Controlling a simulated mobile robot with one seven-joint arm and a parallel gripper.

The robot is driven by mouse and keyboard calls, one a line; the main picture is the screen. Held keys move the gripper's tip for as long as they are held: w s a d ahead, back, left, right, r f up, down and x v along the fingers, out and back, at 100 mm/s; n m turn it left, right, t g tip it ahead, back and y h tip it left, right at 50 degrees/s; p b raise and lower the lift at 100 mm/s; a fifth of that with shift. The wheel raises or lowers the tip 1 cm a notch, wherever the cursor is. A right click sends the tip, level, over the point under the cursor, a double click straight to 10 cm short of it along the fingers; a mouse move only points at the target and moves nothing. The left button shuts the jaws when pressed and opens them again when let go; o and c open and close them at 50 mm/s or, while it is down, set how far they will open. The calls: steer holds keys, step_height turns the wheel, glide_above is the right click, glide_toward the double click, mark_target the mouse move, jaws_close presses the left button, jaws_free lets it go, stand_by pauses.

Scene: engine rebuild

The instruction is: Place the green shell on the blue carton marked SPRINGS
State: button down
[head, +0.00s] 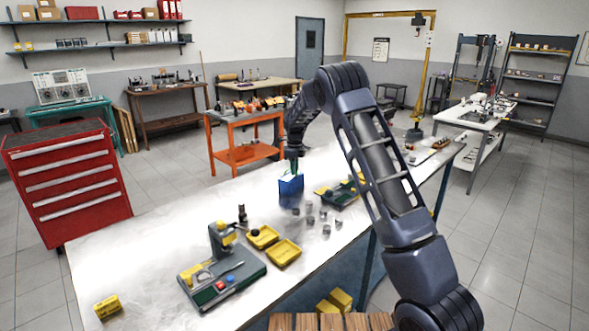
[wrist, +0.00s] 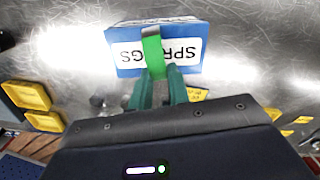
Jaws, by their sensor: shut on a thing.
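The blue carton (head: 290,188) stands on the metal workbench, with a white label on its face. In the wrist view the carton (wrist: 190,37) shows its label reading SPRINGS, upside down. My gripper (wrist: 158,78) has green fingers shut on the green shell (wrist: 153,52), a curved strip with a pale top end. In the wrist view the shell overlaps the carton's label and upper edge. Whether it touches the carton I cannot tell. In the head view my gripper (head: 294,162) is right above the carton, and the shell is too small to make out clearly.
Yellow trays (head: 284,252) and a green-based press (head: 221,270) stand nearer. A green and yellow fixture (head: 340,192) is just right of the carton. The bench left of the carton is clear.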

steer(key=c, duration=1.3)
jaws_free()
step_height(320, 180, up, 12)
steer(key=s+d+r+n+t+y, duration=0.1)
steer(key=s+d+r+n, duration=0.5)
steer(key=s+d+r, duration=0.65)
steer(key=s+d+r+n+t, duration=0.1)
steer(key=s+d+n, duration=0.5)
steer(key=s, duration=0.7)
steer(key=s+d+r+n+t, duration=0.1)
steer(key=s+d+n, duration=0.4)
steer(key=s+d, duration=0.65)
steer(key=s+f+n, duration=0.1)
steer(key=s+f, duration=0.1)
steer(key=s, duration=0.3)
steer(key=s+f+n+t, duration=0.1)
steer(key=s+f+n, duration=0.1)
steer(key=s, duration=0.3)
steer(key=s+f+n+h, duration=0.1)
steer(key=s+f+n, duration=0.1)
steer(key=s, duration=0.3)
steer(key=shift+s+a+t, duration=0.1)
steer(key=shift+s+t, duration=0.2)
steer(key=shift+s, duration=0.05)
